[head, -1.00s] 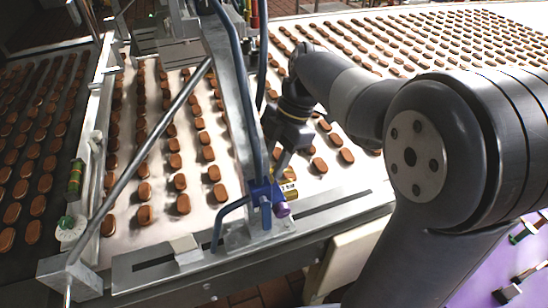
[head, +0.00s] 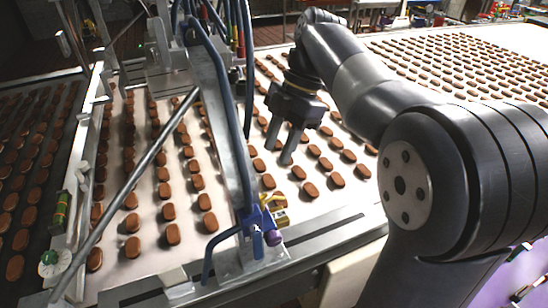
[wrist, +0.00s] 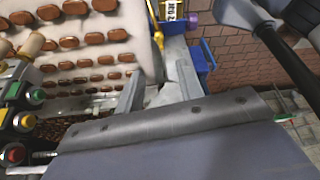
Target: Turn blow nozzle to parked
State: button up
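A small yellow piece with a dark-lettered label (head: 279,200), perhaps the blow nozzle, sits at the blue bracket (head: 257,228) beside a purple knob (head: 273,237). The yellow piece also shows at the top of the wrist view (wrist: 172,10), with the purple knob (wrist: 191,18) and blue bracket (wrist: 203,58) to its right. I cannot tell which way the nozzle points. My gripper (head: 279,154) hangs above the biscuit belt, beyond the yellow piece and apart from it. Its two fingers stand apart with nothing between them; they also show in the wrist view (wrist: 159,90).
Rows of brown biscuits lie on the white belt (head: 140,262). A slanted steel bar (head: 140,190) and a grey upright arm with blue hoses (head: 222,115) stand left of my gripper. A metal rail (head: 325,235) runs along the belt's front edge.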

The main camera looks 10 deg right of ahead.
aim_at(263, 193)
jog(key=shift+r, duration=0.2)
jog(key=shift+c, duration=0.3)
jog(key=shift+r, duration=0.1)
jog(key=shift+c, duration=0.5)
jog(key=p+x, duration=0.1)
jog(key=x, duration=1)
jog(key=shift+c, duration=0.4)
grip_shut()
